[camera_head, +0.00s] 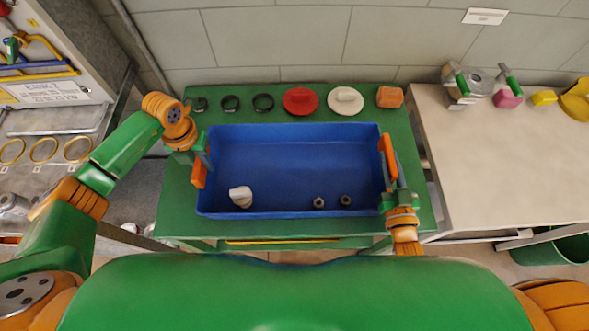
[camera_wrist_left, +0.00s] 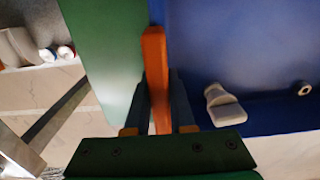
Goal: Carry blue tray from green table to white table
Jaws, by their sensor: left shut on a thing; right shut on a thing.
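The blue tray (camera_head: 290,160) is on or just above the green table (camera_head: 175,205); I cannot tell whether it touches. It has an orange handle on each short side. A white knob-like part (camera_head: 240,197) and two small dark rings (camera_head: 332,201) lie in it. My left gripper (camera_head: 202,165) is shut on the left orange handle, and the left wrist view shows this handle (camera_wrist_left: 155,75) between the fingers. My right gripper (camera_head: 389,172) is shut on the right orange handle. The white table (camera_head: 500,165) stands to the right of the green table.
Behind the tray lie several black rings (camera_head: 231,103), a red part (camera_head: 300,100), a white part (camera_head: 345,100) and an orange block (camera_head: 390,96). The white table's back edge holds a metal valve (camera_head: 472,84), a pink block (camera_head: 507,98) and yellow parts (camera_head: 543,98). Its front is clear.

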